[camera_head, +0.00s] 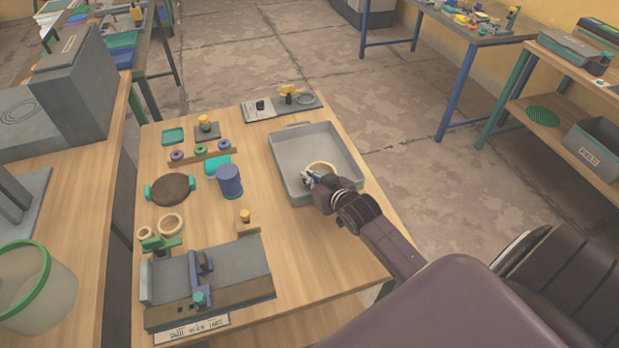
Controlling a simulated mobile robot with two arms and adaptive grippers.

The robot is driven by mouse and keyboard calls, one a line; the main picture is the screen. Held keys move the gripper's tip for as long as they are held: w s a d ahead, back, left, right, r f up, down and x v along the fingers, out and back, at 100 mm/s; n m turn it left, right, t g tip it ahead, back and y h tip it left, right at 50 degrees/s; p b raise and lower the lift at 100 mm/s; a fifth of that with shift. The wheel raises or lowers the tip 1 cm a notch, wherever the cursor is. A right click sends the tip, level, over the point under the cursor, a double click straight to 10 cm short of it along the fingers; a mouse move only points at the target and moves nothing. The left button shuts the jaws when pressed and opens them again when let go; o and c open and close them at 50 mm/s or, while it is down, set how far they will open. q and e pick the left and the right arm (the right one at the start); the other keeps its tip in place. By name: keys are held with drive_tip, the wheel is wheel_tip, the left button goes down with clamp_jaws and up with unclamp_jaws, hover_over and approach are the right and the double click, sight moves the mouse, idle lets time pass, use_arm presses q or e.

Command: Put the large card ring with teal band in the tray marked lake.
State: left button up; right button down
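A pale card-coloured ring (322,165) shows inside a grey tray (300,141) on the wooden table, partly hidden behind my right gripper. I cannot make out a teal band on it, or a lake mark on the tray. My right gripper (308,178) is over the tray's near part, its fingertips at the left side of the ring. Whether the fingers are open or shut on the ring is too small to tell. Two more pale rings, a larger one (172,224) and a smaller one (145,233), lie at the table's left. My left gripper is out of view.
A blue cylinder (229,181) stands left of the tray. A round brown piece with teal ends (171,189) and a grey press-like fixture (225,268) are further left and nearer. A grey bin marked FIELD (594,150) sits on the right shelf. Bare tabletop lies below the tray.

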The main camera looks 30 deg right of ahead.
drive_tip(key=shift+f, duration=0.2)
drive_tip(key=c, duration=2.2)
unclamp_jaws()
drive_tip(key=shift+o, duration=0.2)
drive_tip(key=v, duration=1.2)
drive_tip(key=shift+r, duration=0.1)
